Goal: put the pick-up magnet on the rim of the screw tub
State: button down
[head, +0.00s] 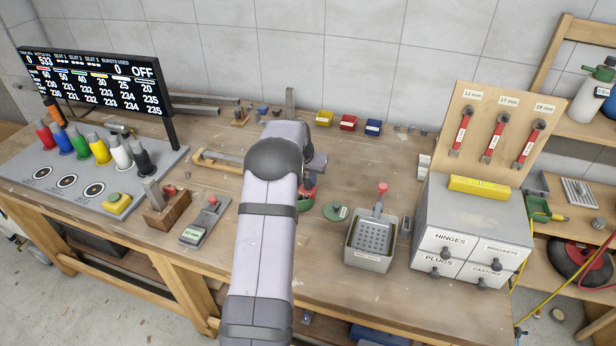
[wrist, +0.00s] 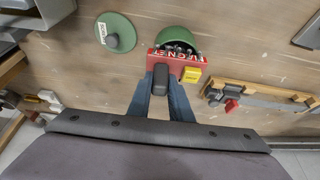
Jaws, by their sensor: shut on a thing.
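My gripper (wrist: 162,88) is shut on the black grip (wrist: 160,76) of the pick-up magnet. The magnet is a red bar (wrist: 153,62) with pale lettering, and a yellow piece (wrist: 190,76) shows at its right end. The screw tub (wrist: 182,34) is a round green tub with screws inside. In the wrist view the bar overlaps the tub's near edge; I cannot tell whether it touches the rim. In the head view my arm hides the gripper, and the tub (head: 307,196) shows only partly, with red above it.
The green lid (wrist: 116,32) lies beside the tub, and it also shows in the head view (head: 335,212). A grey perforated basket (head: 370,257) stands right of it, near the grey drawer cabinet (head: 465,225). A wooden rail with a clamp (wrist: 250,97) lies on the tub's other side.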

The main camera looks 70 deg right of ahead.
jog(key=shift+f, duration=0.1)
jog(key=c, duration=1.6)
grip_release()
jog(key=shift+r, duration=0.2)
jog(key=b+v, duration=0.3)
jog(key=v, duration=0.9)
jog(key=shift+b, duration=0.35)
